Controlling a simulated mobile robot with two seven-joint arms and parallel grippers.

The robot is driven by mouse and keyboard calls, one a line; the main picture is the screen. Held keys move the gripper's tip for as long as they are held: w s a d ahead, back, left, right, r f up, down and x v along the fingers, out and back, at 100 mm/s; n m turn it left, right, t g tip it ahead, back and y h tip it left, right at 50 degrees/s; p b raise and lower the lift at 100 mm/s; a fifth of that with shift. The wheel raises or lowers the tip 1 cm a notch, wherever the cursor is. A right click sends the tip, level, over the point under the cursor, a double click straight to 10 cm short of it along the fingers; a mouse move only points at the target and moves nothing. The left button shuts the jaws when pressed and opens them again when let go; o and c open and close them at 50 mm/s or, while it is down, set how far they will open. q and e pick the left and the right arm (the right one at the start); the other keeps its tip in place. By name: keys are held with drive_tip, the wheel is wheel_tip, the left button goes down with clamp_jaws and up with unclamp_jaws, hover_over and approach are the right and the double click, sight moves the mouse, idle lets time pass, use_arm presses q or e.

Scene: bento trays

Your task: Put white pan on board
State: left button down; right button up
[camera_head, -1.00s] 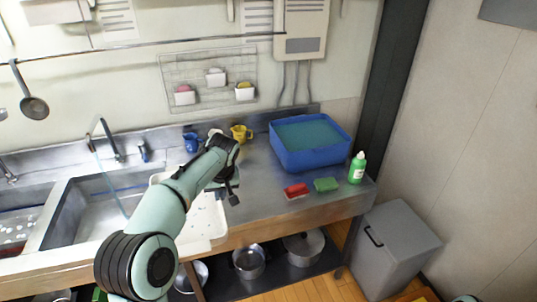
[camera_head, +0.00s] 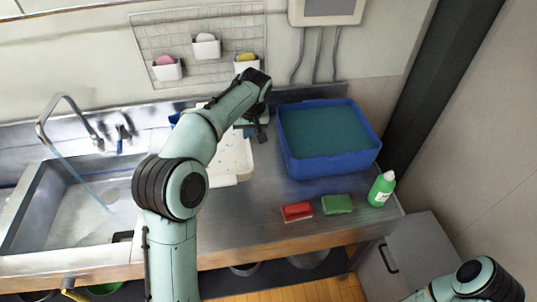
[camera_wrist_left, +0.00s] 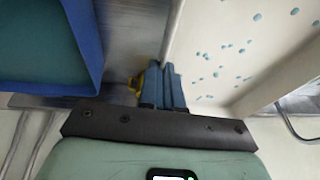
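A white tray-like pan (camera_head: 236,160) with a raised rim lies on the steel counter, partly hidden behind my left arm. Its spotted surface fills the upper right of the left wrist view (camera_wrist_left: 235,55). My left gripper (camera_head: 262,135) is at the pan's right edge. In the wrist view its fingers (camera_wrist_left: 162,68) are close together beside the pan's wall; whether they pinch the rim cannot be told. I cannot make out a separate board. My right arm shows at the lower right, its gripper out of view.
A blue basin (camera_head: 330,165) stands right of the gripper. A red sponge (camera_head: 297,211), a green sponge (camera_head: 337,204) and a green bottle (camera_head: 382,188) lie or stand near the counter's front right. A sink with a faucet (camera_head: 68,120) is at left.

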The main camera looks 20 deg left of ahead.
use_arm(q)
drive_tip(key=shift+f, duration=0.25)
drive_tip(key=shift+s+f+b, duration=0.15)
drive_tip(key=shift+f+b, duration=0.3)
drive_tip(key=shift+f, duration=9.15)
use_arm(e)
drive_tip(key=shift+s+f, duration=0.55)
drive_tip(key=shift+s, duration=0.3)
use_arm(q)
drive_tip(key=shift+f, duration=0.1)
use_arm(e)
drive_tip(key=shift+s, duration=0.1)
use_arm(q)
drive_tip(key=c, duration=1.7)
unclamp_jaws()
drive_tip(key=shift+f, duration=0.15)
drive_tip(key=shift+c, duration=0.2)
drive_tip(key=o, duration=0.4)
use_arm(e)
drive_tip(key=shift+f, duration=0.1)
